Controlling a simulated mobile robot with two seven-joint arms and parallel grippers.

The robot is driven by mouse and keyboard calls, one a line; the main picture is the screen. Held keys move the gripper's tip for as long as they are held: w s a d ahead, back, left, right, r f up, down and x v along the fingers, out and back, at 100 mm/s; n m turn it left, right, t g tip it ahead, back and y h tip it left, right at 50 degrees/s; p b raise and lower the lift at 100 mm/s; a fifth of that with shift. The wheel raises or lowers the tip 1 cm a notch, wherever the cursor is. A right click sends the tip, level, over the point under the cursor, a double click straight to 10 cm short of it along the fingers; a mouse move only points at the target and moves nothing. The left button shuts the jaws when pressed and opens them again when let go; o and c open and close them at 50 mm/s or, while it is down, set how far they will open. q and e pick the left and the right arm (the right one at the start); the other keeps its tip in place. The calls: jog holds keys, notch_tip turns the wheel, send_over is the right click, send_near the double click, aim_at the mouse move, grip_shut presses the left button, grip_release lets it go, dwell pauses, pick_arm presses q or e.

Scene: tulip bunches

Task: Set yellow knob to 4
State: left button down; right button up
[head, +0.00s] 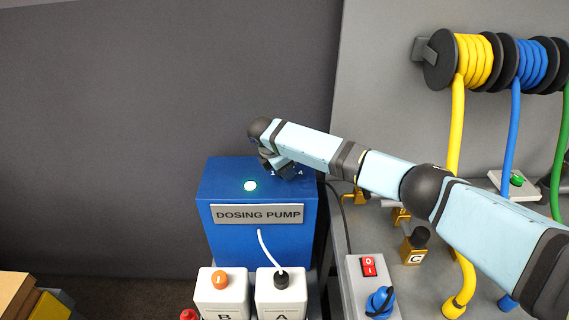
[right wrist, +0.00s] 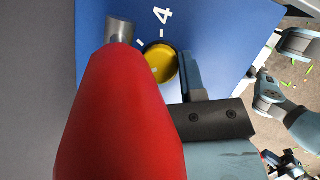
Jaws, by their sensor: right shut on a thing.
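The yellow knob (right wrist: 162,62) sits on the blue top face of the dosing pump (head: 258,243). A white 4 (right wrist: 162,15) with a tick mark is printed beside it. My right gripper (head: 278,168) is over the top of the pump and shut on the knob. One finger (right wrist: 190,76) shows against the knob's right side in the right wrist view; the other is hidden behind a red tapered thing. The arm hides the knob in the head view, where a 4 shows beside the gripper. I cannot tell where the knob's pointer stands. My left gripper is not in view.
The red tapered thing (right wrist: 115,125) with a grey metal end fills much of the right wrist view. White boxes B (head: 219,298) and A (head: 280,300) stand in front. Hose reels (head: 474,61) hang at right.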

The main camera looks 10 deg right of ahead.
dwell(0.4)
jog(key=o, duration=0.9)
jog(key=b+v, duration=0.1)
jog(key=v, duration=1.2)
jog(key=shift+a+r, duration=0.2)
jog(key=shift+r, duration=0.15)
